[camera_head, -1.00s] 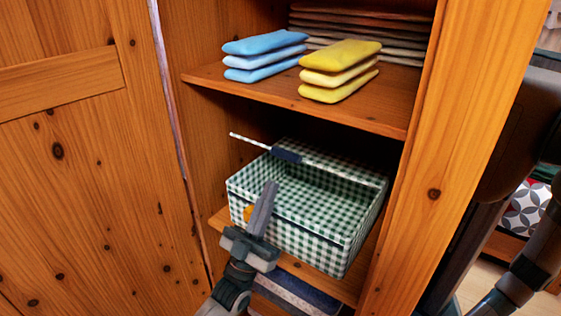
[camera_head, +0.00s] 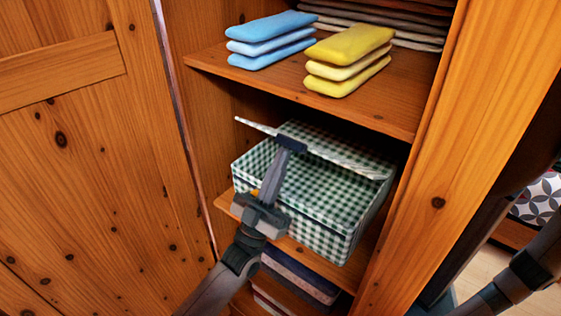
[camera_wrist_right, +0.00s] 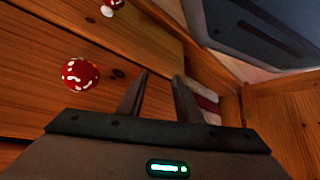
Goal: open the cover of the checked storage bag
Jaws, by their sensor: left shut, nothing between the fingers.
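The green-and-white checked storage bag (camera_head: 325,238) sits on the wardrobe's middle shelf. Its cover (camera_head: 350,158) is partly raised and tilted, with a pale edge and a dark tab (camera_head: 291,143). My left gripper (camera_head: 286,150) is shut and empty. It reaches over the bag's front, with its fingertips at the tab; whether they touch it, I cannot tell. The fingers and wrist hide part of the bag's front left. My right gripper (camera_wrist_right: 160,88) shows in the right wrist view, open and empty, away from the bag.
Blue folded cloths (camera_head: 270,40) and yellow ones (camera_head: 347,60) lie on the shelf above (camera_head: 290,85). The wardrobe's side panel (camera_head: 440,150) closes the right, and a door (camera_head: 90,190) stands left. Folded textiles lie below. Red spotted knobs (camera_wrist_right: 80,74) show in the right wrist view.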

